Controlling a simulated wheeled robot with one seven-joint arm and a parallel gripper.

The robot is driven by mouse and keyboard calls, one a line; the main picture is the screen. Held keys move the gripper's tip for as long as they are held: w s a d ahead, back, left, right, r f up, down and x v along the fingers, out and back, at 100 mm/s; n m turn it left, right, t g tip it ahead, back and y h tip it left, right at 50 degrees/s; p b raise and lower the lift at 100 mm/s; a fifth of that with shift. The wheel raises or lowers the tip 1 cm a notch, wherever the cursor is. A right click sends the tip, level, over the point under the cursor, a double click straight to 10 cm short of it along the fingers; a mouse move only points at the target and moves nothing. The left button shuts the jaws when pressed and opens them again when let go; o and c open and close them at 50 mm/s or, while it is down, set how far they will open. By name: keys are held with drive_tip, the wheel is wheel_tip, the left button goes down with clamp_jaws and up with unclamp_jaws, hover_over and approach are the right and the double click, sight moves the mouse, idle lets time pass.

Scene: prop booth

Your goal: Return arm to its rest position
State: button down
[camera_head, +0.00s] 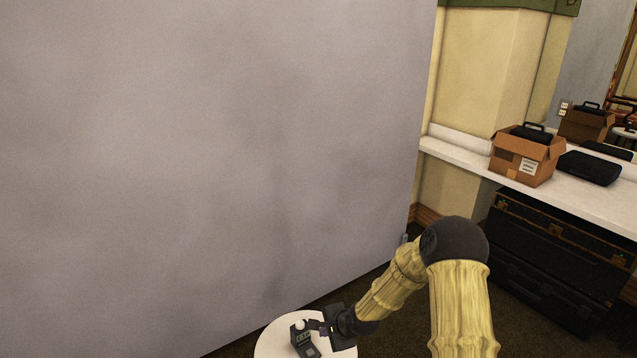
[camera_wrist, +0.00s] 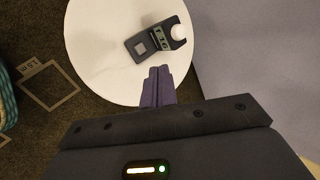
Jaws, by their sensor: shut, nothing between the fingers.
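My arm reaches down from the lower right of the head view, over a small round white table (camera_head: 270,344). My gripper (camera_head: 318,327) is at the table's right side, shut and empty. In the wrist view the gripper's fingers (camera_wrist: 157,78) are together over the edge of the white table (camera_wrist: 95,60). A dark device with a small display and a white round top (camera_head: 304,336) stands on the table, close to the fingertips in the head view. In the wrist view the device (camera_wrist: 158,41) lies ahead of the fingertips with a visible gap between.
A large grey panel (camera_head: 220,150) fills the left and middle behind the table. At right, a white counter (camera_head: 460,155) holds a cardboard box (camera_head: 525,158) and a black case (camera_head: 590,168). Dark trunks (camera_head: 545,260) stand below. A square floor marking (camera_wrist: 50,85) shows left of the table.

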drive_tip(key=s+d+r+n+g+h+p, duration=0.1)
drive_tip(key=s+d+r+n+h+p, duration=0.1)
drive_tip(key=s+d+r+n, duration=0.4)
drive_tip(key=s+d+r+n+g+h+p, duration=0.1)
drive_tip(key=s+d+r+n+p, duration=0.3)
drive_tip(key=s+r, duration=1.3)
drive_tip(key=d+r+n+h, duration=0.1)
drive_tip(key=d+r+n, duration=0.2)
drive_tip(key=shift+s+d+r+g+h, duration=0.2)
drive_tip(key=shift+s+g+h, duration=0.1)
drive_tip(key=shift+g+h, duration=0.1)
drive_tip(key=shift+w+d, duration=0.1)
idle(0.4)
